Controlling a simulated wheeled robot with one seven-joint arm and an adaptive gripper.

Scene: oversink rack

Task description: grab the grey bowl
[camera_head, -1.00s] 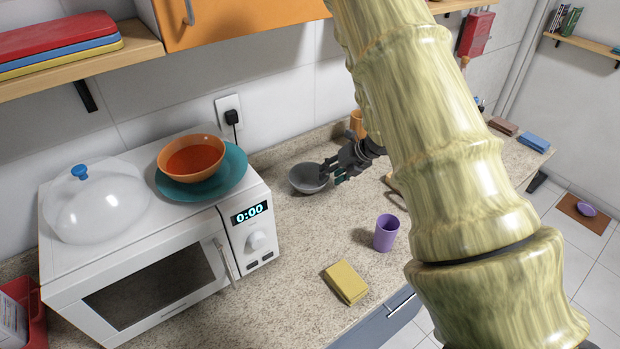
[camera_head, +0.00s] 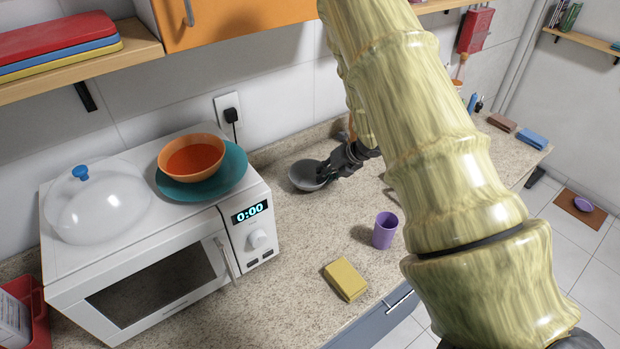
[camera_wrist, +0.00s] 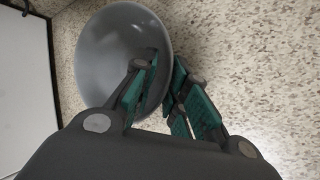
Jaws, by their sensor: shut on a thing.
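The grey bowl (camera_head: 306,176) is on the speckled counter to the right of the microwave, against the backsplash side. It also shows in the wrist view (camera_wrist: 105,50), with its hollow inside in sight. My gripper (camera_head: 325,172) is at the bowl's right rim. In the wrist view my gripper (camera_wrist: 163,85) is shut on the bowl's wall, with one finger inside the bowl and the other outside. I cannot tell whether the bowl is lifted off the counter.
A white microwave (camera_head: 160,250) stands left of the bowl, with an orange bowl (camera_head: 192,153) on a teal plate and a clear dome on top. Bare counter lies between.

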